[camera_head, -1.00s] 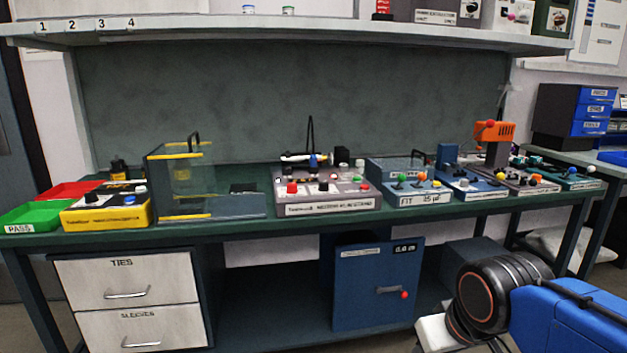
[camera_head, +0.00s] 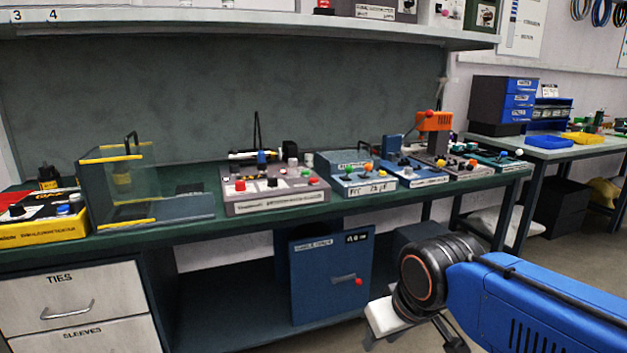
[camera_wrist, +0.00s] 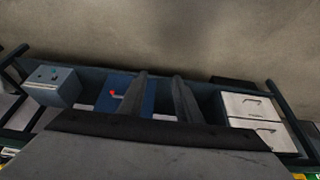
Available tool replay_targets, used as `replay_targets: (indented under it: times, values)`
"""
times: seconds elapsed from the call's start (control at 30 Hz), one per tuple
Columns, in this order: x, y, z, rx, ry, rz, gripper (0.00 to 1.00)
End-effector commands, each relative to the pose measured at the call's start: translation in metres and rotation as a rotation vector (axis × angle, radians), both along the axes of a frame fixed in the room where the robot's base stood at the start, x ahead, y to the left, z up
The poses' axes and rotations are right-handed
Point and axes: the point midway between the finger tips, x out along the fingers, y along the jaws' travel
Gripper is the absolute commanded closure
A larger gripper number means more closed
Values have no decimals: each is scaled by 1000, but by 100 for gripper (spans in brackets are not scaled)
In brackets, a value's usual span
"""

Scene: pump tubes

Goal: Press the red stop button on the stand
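Several red controls show, and I cannot tell which is the stop button on the stand. A red button (camera_head: 239,185) sits on a grey control panel (camera_head: 277,202) on the bench, with another red knob at its right end. A red ball (camera_head: 430,113) is on an orange stand (camera_head: 434,123) further right.
A green bench (camera_head: 200,233) carries a glass-sided guard (camera_head: 118,157) and several control boxes. Below are white drawers (camera_head: 75,290) and a blue cabinet (camera_head: 320,290) with a red-tipped handle. A second table (camera_head: 560,152) stands at the right. Floor shows between the tables.

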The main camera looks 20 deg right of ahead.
Motion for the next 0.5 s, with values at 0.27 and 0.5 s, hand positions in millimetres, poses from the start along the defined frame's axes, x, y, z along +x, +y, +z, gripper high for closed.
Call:
replay_targets:
  times: [0.27,0.5]
  values:
    - [0,0,0,0,0,0,100]
    - [0,0,0,0,0,0,100]
